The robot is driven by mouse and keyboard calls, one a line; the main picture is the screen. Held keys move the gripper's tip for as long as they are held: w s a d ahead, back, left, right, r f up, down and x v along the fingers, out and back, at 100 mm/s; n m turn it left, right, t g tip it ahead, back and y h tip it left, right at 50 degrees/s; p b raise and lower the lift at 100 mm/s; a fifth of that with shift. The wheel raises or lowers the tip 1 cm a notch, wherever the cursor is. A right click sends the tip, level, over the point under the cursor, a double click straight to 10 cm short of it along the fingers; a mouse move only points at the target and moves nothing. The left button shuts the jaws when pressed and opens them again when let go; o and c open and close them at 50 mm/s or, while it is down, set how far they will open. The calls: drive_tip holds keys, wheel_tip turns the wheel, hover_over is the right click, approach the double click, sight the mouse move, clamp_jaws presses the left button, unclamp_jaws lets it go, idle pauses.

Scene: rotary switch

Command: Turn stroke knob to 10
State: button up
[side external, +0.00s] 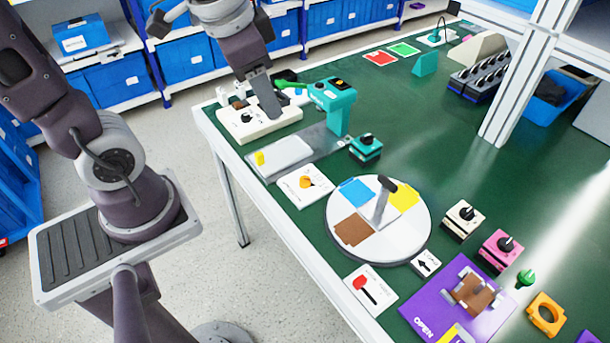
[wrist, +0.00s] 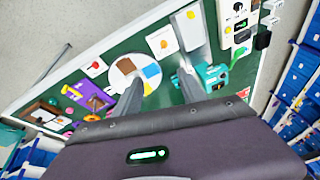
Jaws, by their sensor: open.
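Several knobs are in view, but no label is readable as stroke, and the number 10 cannot be read. A cream panel (side external: 231,124) with a dark knob (side external: 247,118) lies at the table's far left corner; it is at the upper right in the wrist view (wrist: 239,38). A teal box with a black knob (side external: 366,141) stands near the teal machine. An orange knob (side external: 306,182) and a red knob (side external: 361,283) sit on white plates. My gripper (side external: 272,112) is above or in front of the cream panel, hiding part of it. Its fingers (wrist: 160,80) are apart and empty.
A teal machine (side external: 337,105) stands beside my gripper, next to a grey plate (side external: 282,156). A white disc (side external: 336,226) with coloured sectors and an upright handle is at mid-table. Cream (side external: 463,222) and pink (side external: 499,249) knob boxes stand right. The green table (side external: 440,150) is clear behind the disc.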

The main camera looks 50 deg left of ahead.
drive_tip(key=w+a+f+m+g, duration=0.2)
drive_tip(key=w+a+f+m, duration=0.1)
drive_tip(key=w+f, duration=0.55)
drive_tip(key=m+g+h, duration=0.1)
drive_tip(key=m+g, duration=0.1)
drive_tip(key=m, duration=0.1)
hover_over(305, 179)
wheel_tip(305, 179, down, 14)
drive_tip(key=shift+f, duration=0.25)
wheel_tip(305, 179, down, 7)
drive_tip(key=shift+f, duration=0.15)
clamp_jaws()
